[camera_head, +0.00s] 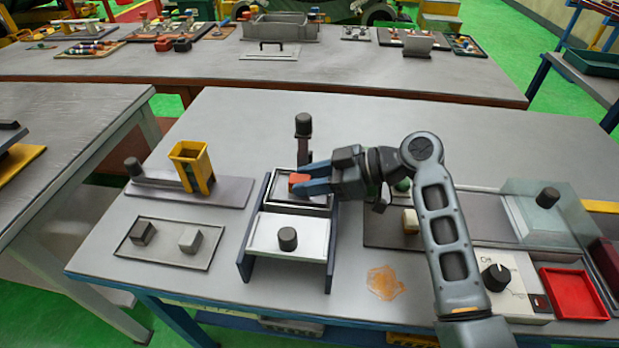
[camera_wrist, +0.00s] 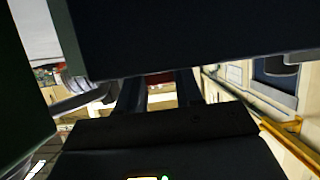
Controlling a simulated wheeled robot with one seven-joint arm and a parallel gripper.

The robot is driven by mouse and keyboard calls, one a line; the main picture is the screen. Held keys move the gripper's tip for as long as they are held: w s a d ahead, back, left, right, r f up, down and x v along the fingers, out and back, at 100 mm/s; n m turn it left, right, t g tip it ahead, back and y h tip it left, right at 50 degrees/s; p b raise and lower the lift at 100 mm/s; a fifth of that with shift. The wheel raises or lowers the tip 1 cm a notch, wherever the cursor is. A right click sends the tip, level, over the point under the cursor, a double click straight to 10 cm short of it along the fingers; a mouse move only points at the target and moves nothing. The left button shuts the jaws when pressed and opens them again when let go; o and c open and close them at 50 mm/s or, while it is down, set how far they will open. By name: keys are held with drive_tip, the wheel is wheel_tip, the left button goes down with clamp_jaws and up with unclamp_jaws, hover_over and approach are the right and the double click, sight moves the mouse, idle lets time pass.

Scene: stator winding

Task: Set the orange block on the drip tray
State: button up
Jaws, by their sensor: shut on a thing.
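My gripper (camera_head: 312,187) has blue fingers and is shut on the orange block (camera_head: 298,180), which shows as orange-red at its fingertips. The block is over the dark-rimmed rectangular tray (camera_head: 318,208) at the back of a blue-sided stand. Whether the block touches this tray cannot be told. I cannot tell for certain that this is the drip tray. In the wrist view a sliver of red (camera_wrist: 160,78) shows between the two dark fingers; most of the block is hidden.
A white plate with a black knob (camera_head: 288,239) fills the stand's front. A dark upright post (camera_head: 303,145) stands behind. A yellow hopper (camera_head: 190,165) and a flat tray (camera_head: 172,256) with two small blocks lie left. A red tray (camera_head: 574,293) is at right.

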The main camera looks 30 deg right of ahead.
drive_tip(key=o, duration=1)
drive_tip(key=shift+o, duration=0.2)
drive_tip(key=shift+p, duration=0.35)
